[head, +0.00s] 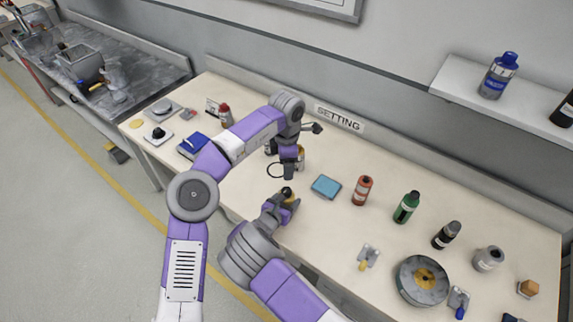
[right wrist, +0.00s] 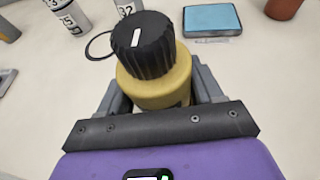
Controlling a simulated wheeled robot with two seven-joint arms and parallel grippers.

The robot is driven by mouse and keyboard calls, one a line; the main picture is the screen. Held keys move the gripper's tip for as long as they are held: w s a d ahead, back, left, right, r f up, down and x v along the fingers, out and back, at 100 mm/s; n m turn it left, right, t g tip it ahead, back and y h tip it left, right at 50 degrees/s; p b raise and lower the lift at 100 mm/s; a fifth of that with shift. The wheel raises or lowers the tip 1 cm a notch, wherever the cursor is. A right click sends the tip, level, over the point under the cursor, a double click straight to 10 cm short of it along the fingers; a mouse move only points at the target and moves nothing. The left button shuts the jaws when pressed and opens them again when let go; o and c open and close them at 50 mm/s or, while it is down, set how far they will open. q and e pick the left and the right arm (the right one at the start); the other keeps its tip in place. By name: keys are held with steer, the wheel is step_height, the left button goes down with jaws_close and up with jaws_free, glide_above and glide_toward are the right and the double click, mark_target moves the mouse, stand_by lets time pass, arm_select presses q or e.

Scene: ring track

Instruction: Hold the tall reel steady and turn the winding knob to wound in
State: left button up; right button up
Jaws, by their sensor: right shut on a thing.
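The reel (right wrist: 155,85) is a mustard-yellow upright body topped by a black ridged winding knob (right wrist: 143,38) with a white mark. The mark points away from my gripper, slightly right. The knob also shows in the head view (head: 287,191) near the table's front. My right gripper (head: 281,204) is shut on the yellow body below the knob, one finger on each side. My left gripper (head: 289,171) points down just behind and above the knob, apart from it as far as I can tell. Its fingers are too small to read, and it is not in the right wrist view.
More bottles and a grey disc (head: 421,281) occupy the right end.

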steer(key=o, duration=1.2)
steer(key=shift+o, duration=0.2)
